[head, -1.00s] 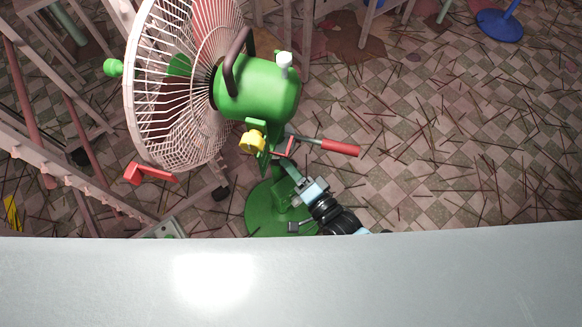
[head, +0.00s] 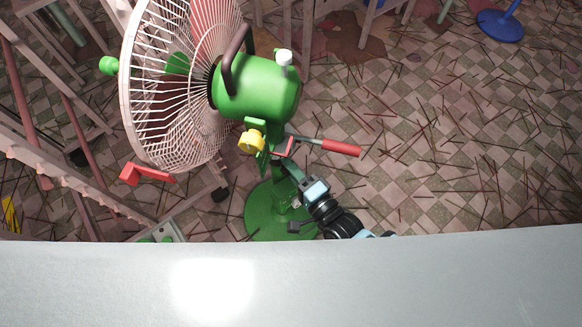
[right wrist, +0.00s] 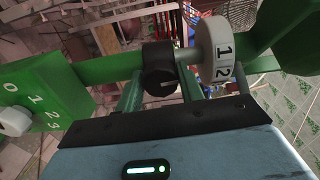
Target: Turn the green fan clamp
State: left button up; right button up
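The green fan (head: 258,88) stands upright on a round green base (head: 262,215), its white cage facing left. A yellow knob (head: 251,140) sits at its neck, and a lever with a red grip (head: 340,147) sticks out to the right below the motor. I cannot tell which part is the clamp. My right gripper (head: 297,188) is at the fan's post, below the lever; its fingertips are hard to make out. In the right wrist view, a green bar (right wrist: 110,67), a black round part (right wrist: 158,72) and a numbered white dial (right wrist: 217,52) lie close ahead. My left gripper is out of view.
A pale wooden frame (head: 75,180) stands at left, close to the fan cage. A blue round-based stand (head: 500,25) is at the far right. Thin sticks lie scattered over the tiled floor (head: 450,130). A pale grey surface (head: 400,285) fills the bottom of the head view.

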jog(key=o, duration=0.3)
jog(key=shift+o, duration=0.2)
jog(key=v, duration=0.8)
jog(key=shift+p, duration=0.3)
jog(key=shift+w, duration=0.1)
